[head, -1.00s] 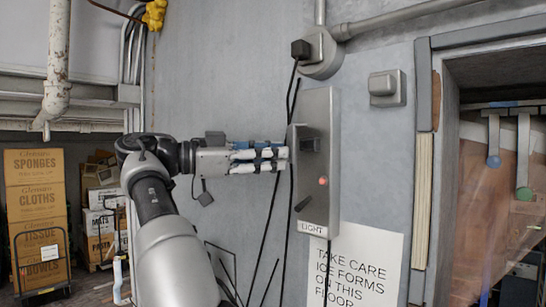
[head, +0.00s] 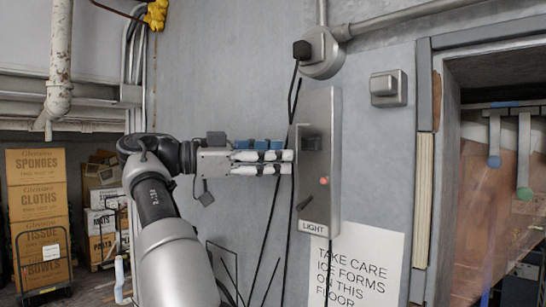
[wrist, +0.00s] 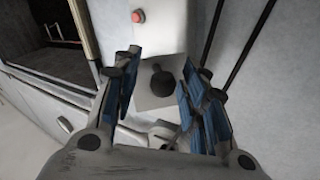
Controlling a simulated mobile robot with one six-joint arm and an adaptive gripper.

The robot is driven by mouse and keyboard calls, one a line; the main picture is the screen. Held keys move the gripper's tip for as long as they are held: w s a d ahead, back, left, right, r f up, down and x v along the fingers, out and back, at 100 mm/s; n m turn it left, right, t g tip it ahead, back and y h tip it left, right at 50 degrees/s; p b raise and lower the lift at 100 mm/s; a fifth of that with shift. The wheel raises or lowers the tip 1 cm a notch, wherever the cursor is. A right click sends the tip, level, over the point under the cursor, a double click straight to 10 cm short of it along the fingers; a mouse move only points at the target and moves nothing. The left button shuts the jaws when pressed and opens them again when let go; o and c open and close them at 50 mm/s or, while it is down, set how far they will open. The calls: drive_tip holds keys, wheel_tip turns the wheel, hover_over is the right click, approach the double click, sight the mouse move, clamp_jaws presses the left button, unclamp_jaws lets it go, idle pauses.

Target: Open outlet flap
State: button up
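A small grey covered box (head: 388,88), which may be the outlet with its flap, sits on the wall right of the tall LIGHT box; its cover looks shut. The tall grey LIGHT box (head: 320,215) has a dark knob (head: 311,144), a red button (head: 323,181) and a lever (head: 304,202). My gripper (head: 291,162) points at the LIGHT box near the knob. In the wrist view my gripper (wrist: 160,95) is open, with the dark knob (wrist: 162,80) on its square plate between the fingers. I cannot tell whether they touch it.
A round fitting (head: 322,53) with a black plug and hanging cable is above the LIGHT box. A paper sign (head: 362,265) hangs below. A doorway (head: 500,180) opens at right. Stacked cartons (head: 38,215) stand at left. The wall between the cartons and my gripper carries cables.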

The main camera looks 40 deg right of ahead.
drive_tip(key=shift+w+r, duration=0.1)
drive_tip(key=shift+r, duration=0.15)
idle(0.4)
